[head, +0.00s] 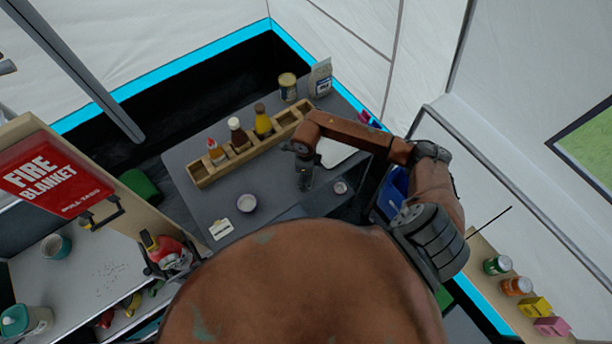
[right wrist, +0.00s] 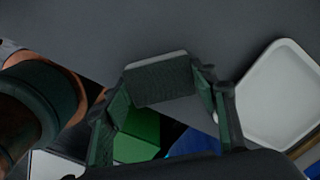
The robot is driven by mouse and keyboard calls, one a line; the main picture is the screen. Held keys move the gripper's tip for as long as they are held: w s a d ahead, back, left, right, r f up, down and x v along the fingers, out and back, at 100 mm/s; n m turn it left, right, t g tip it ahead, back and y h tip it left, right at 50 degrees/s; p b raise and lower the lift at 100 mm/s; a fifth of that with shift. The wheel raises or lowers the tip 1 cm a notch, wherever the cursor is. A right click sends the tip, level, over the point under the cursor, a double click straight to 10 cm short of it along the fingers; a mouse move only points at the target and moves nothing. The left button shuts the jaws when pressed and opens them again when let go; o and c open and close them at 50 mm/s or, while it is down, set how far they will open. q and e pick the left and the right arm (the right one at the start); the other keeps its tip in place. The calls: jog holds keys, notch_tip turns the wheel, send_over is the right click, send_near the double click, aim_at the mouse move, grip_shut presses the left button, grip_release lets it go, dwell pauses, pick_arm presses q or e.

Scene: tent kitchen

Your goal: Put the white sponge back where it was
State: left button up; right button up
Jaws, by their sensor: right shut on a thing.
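My right gripper (head: 305,182) points down over the grey table, just in front of the white tray (head: 338,152). In the right wrist view its fingers (right wrist: 160,88) are shut on a flat block with a dark, textured face and a pale edge. I take this block to be the sponge (right wrist: 160,80); its white side is mostly turned away. In the head view the block is too small and dark to make out clearly. The tray also shows at the right of the wrist view (right wrist: 282,95). My left gripper is in neither view.
A wooden rack (head: 207,174) with several sauce bottles stands behind the gripper. A can (head: 287,87) and a bag (head: 320,78) stand at the back. A blue bin (head: 392,190) is at right.

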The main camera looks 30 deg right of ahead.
jog(key=shift+f, duration=0.2)
jog(key=o, duration=1.2)
jog(key=shift+r, duration=0.15)
notch_tip(320, 180, up, 12)
jog(key=shift+r+b, duration=0.1)
jog(key=shift+b, duration=0.35)
